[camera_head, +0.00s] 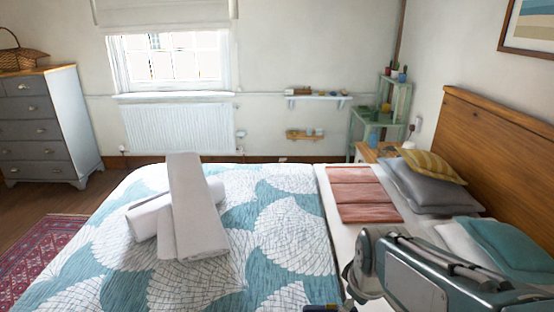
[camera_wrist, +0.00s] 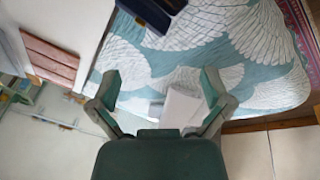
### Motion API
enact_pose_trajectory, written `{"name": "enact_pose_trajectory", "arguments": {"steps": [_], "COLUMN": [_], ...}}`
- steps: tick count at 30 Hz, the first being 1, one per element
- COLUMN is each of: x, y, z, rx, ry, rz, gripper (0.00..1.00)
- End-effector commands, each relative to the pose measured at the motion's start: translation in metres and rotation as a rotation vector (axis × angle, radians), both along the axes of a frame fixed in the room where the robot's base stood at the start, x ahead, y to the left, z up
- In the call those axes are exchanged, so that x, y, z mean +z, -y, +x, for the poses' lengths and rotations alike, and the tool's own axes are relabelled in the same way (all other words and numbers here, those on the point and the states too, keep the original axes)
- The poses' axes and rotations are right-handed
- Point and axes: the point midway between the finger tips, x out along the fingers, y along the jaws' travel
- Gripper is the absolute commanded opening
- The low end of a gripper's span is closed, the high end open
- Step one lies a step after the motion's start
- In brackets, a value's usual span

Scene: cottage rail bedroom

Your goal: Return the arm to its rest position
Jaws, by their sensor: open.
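My gripper (camera_wrist: 162,88) shows in the wrist view with its two grey-green fingers spread wide apart. It is open, and nothing is clamped between the fingertips. Part of my grey and teal arm (camera_head: 425,275) fills the lower right of the head view, in front of the pillow side of the bed. The gripper's fingers cannot be made out in the head view. A white shape, seemingly the rolled towels, shows beyond the fingers in the wrist view.
White rolled towels (camera_head: 190,215) lie stacked on the patterned bed (camera_head: 275,220). A folded pink blanket (camera_head: 362,193), grey pillows (camera_head: 425,188) and a wooden headboard (camera_head: 500,140) are at right. A green shelf (camera_head: 393,95) stands behind. A grey dresser (camera_head: 40,120) stands at left.

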Motion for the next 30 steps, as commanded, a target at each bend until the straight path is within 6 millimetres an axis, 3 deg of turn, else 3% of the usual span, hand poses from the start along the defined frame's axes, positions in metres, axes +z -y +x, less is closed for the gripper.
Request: {"name": "enact_pose_trajectory", "arguments": {"steps": [6, 15, 19, 30], "x": [0.038, 0.062, 0.064, 0.064], "y": [0.000, 0.000, 0.000, 0.000], "z": [-0.047, -0.102, -0.111, -0.111], "rx": [-0.270, -0.585, -0.636, -0.643], "ry": [0.098, 0.193, 0.206, 0.206], "rz": [0.092, 0.232, 0.258, 0.261], "gripper": [0.99, 0.99, 0.99, 0.99]}}
